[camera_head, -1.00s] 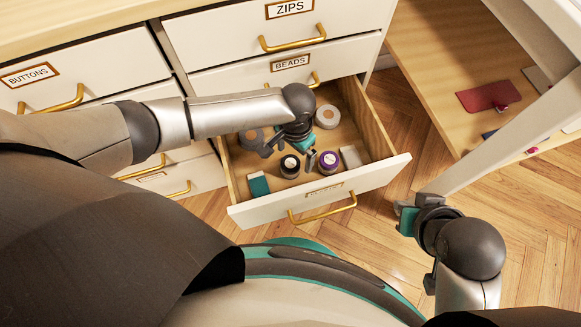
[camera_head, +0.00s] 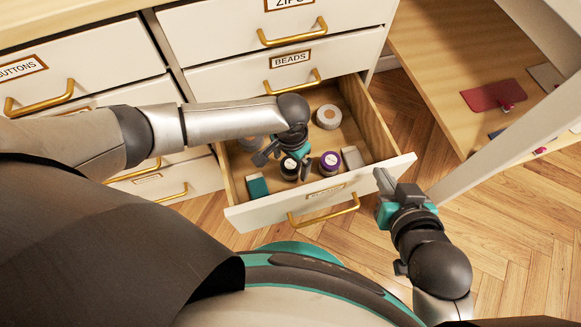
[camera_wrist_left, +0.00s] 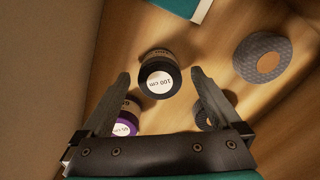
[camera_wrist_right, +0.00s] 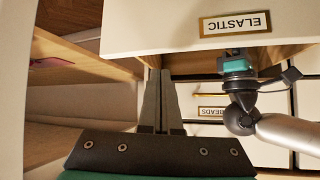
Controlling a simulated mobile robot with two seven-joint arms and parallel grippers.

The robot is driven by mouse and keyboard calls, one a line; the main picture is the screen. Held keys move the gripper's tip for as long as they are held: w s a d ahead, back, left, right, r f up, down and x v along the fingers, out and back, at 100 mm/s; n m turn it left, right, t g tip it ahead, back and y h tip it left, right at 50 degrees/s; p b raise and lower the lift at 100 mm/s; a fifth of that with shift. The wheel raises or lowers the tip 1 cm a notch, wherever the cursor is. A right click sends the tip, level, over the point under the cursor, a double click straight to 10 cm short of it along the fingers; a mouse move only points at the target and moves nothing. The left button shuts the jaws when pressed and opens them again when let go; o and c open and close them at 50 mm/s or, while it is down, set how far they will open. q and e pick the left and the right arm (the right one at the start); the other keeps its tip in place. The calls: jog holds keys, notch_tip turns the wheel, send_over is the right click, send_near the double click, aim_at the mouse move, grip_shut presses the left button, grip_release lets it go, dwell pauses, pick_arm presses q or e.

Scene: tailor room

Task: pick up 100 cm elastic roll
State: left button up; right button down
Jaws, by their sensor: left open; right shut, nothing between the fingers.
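The 100 cm elastic roll (camera_wrist_left: 158,78) is black with a white label and stands in the open drawer; in the head view it (camera_head: 290,168) is at the drawer's front middle. My left gripper (camera_head: 292,160) is inside the drawer above it. In the left wrist view the open fingers (camera_wrist_left: 160,85) are on either side of the roll, with gaps showing. A purple roll (camera_head: 330,162) stands just right of it; in the left wrist view it (camera_wrist_left: 126,122) is near the left finger. My right gripper (camera_head: 382,180) is shut and empty outside the drawer's front right corner.
The open drawer (camera_head: 260,215), labelled ELASTIC in the right wrist view (camera_wrist_right: 236,24), also holds a grey roll (camera_head: 328,117), a teal-and-white box (camera_head: 257,186) and a pale box (camera_head: 352,158). The BEADS drawer (camera_head: 222,84) is closed above. A shelf (camera_head: 430,60) stands right.

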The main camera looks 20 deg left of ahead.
pick_arm(q)
jog(key=shift+f+b, duration=0.55)
jog(key=shift+f, duration=0.6)
pick_arm(e)
jog(key=shift+w+a+r+t+y, duration=0.2)
jog(key=shift+a+t+y, duration=0.1)
jog(key=shift+a+t, duration=0.25)
jog(key=shift+w+a+r+t+y, duration=0.1)
jog(key=shift+a+r+t+y, duration=0.2)
jog(key=shift+a+t, duration=0.2)
jog(key=shift+w+a+r+t+y, duration=0.15)
jog(key=shift+a+t+y, duration=0.15)
jog(key=shift+a+t, duration=0.25)
pick_arm(q)
jog(key=c, duration=1.4)
pick_arm(e)
jog(key=shift+d, duration=0.1)
pick_arm(q)
jog(key=shift+c, duration=0.2)
jog(key=shift+r, duration=0.15)
pick_arm(e)
jog(key=shift+d, duration=0.1)
